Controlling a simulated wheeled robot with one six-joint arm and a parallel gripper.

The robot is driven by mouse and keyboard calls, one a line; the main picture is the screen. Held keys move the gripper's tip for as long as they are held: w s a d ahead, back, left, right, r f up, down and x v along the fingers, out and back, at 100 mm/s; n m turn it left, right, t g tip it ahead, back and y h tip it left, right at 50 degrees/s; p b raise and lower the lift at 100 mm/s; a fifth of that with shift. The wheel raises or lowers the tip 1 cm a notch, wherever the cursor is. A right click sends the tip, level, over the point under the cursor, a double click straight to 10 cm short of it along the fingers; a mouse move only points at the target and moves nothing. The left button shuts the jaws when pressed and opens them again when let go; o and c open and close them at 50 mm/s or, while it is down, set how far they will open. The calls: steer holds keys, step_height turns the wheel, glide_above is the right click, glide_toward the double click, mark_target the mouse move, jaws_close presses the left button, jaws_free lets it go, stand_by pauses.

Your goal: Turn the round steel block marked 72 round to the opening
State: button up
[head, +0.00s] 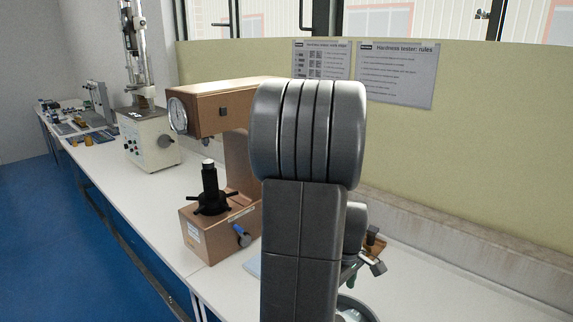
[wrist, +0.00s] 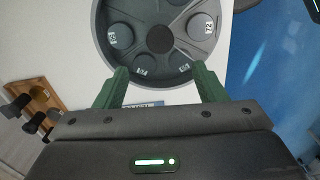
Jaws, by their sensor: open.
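A round dark grey holder (wrist: 97,30) fills the top of the wrist view, with a dark hub in its middle and several round steel blocks around it. The block at the right (wrist: 201,27) has a small label that looks like 72, though it is hard to read. Other blocks sit at the left (wrist: 119,38) and along the lower edge. In the head view my arm hides most of the holder (head: 357,306).
A brown hardness tester (head: 210,225) with a dial stands left of my arm on the white bench (head: 150,205). A taller tester (head: 150,140) stands farther back. A wooden stand (wrist: 40,97) with dark knobs lies left in the wrist view. Blue floor lies beyond the bench edge.

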steer(key=shift+w+r+n+b, duration=0.1)
steer(key=shift+r+n+b, duration=0.55)
steer(key=shift+n, duration=1.4)
steer(key=shift+s+r+n+b, duration=0.15)
steer(key=shift+n+b, duration=0.95)
steer(key=shift+n, duration=0.9)
steer(key=shift+w+r+n+b, duration=0.15)
steer(key=shift+r+n+b, duration=0.5)
steer(key=shift+n, duration=1.4)
steer(key=shift+f, duration=0.25)
steer(key=shift+a+b, duration=0.1)
steer(key=shift+b, duration=0.2)
